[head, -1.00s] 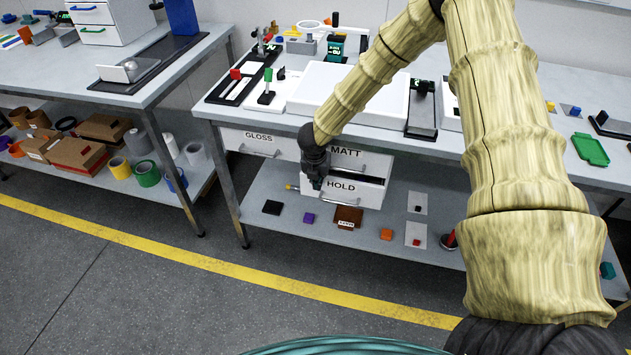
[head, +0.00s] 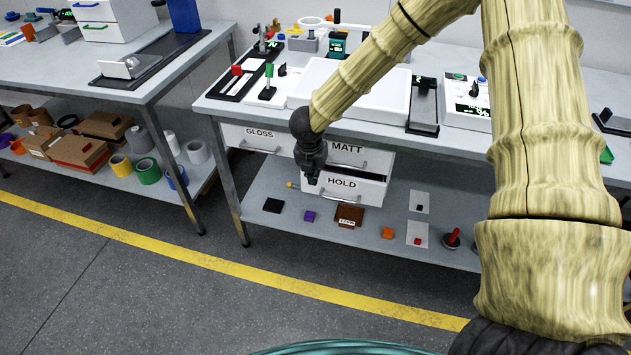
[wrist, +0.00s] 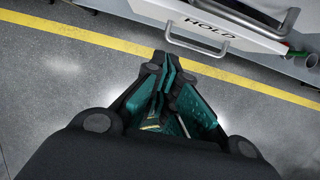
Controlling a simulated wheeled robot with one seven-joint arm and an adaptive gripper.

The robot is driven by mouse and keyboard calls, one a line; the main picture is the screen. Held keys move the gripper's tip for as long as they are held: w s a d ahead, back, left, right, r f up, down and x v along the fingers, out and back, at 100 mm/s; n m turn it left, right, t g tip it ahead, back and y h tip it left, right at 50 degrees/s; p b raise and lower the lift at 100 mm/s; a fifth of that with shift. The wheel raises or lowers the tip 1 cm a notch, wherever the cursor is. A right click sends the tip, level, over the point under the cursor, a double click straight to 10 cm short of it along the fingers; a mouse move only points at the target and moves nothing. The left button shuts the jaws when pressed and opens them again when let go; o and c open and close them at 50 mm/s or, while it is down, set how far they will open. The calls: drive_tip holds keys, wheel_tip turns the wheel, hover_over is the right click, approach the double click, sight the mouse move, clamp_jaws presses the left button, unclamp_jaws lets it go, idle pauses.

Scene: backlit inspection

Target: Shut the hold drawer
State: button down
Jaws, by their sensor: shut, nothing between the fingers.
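The white HOLD drawer (head: 365,193) is the lowest drawer under the right-hand bench. A thin dark gap shows along its top edge, so it seems to stand slightly out.
The MATT drawer (head: 372,158) is directly above, and the GLOSS drawer (head: 250,137) is to its left. Small blocks and cards lie on the lower shelf (head: 285,228) in front of the drawer. A bench leg (head: 230,190) stands to the left. The floor ahead is clear.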

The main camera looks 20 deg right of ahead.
drive_tip(key=v, duration=0.2)
drive_tip(key=shift+r, duration=0.3)
drive_tip(key=c, duration=1.9)
unclamp_jaws()
drive_tip(key=shift+s, duration=0.15)
drive_tip(key=shift+c, duration=0.2)
drive_tip(key=o, duration=0.4)
drive_tip(key=s+d+f+h, duration=0.1)
drive_tip(key=f, duration=0.1)
drive_tip(key=s+d+f+n+h+b, duration=0.1)
drive_tip(key=s+d+f+n+h, duration=0.1)
drive_tip(key=f, duration=0.1)
drive_tip(key=shift+s+f+g+b, duration=0.3)
drive_tip(key=n+t+h+b, duration=0.5)
drive_tip(key=n+t, duration=0.5)
drive_tip(key=n, duration=0.6)
approach(339, 200)
drive_tip(key=x, duration=1)
drive_tip(key=shift+w+d+f+p, duration=0.1)
drive_tip(key=shift+w+f+p, duration=0.05)
drive_tip(key=shift+w+p, duration=0.15)
drive_tip(key=shift+s, duration=0.1)
clamp_jaws()
